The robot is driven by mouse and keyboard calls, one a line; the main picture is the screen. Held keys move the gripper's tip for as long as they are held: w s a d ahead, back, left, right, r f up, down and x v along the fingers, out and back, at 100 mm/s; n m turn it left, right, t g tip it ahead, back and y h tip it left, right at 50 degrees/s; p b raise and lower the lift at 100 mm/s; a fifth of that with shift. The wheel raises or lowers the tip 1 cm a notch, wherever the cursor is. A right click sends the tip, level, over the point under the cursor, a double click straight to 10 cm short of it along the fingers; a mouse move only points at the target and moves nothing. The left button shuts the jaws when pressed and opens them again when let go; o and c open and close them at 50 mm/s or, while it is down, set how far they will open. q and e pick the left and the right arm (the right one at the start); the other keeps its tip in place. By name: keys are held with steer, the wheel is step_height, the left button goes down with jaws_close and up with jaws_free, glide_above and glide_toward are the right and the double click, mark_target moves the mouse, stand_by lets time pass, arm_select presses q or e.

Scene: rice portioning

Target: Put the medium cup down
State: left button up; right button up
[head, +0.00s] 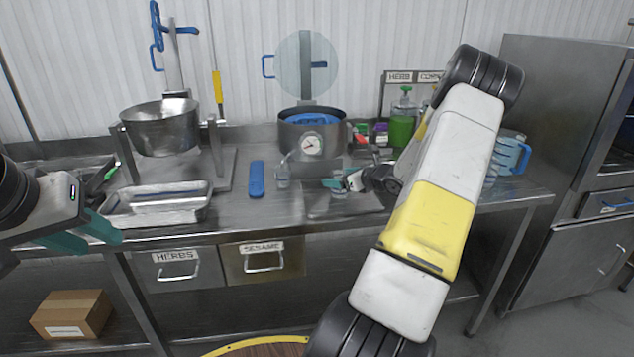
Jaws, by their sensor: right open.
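My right gripper (342,183) is open, with small teal fingertips, low over the steel counter right of the middle. A small clear cup (339,193) stands right at its fingertips, partly hidden by them; I cannot tell whether they touch it. Another small clear cup (282,178) stands to the left, in front of the pot. Which one is the medium cup is not clear at this size. My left gripper (84,236) is at the far left, in front of the counter edge, with its teal fingers apart and nothing between them.
A blue bar-shaped object (257,179) lies left of the cups. A steel tray (157,208) and a large steel bowl (161,128) are further left. A pot with a dial (329,136) stands behind. Clear jugs with blue handles (514,153) stand at right, partly behind my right arm.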

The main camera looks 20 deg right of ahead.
steer(key=c, duration=1.6)
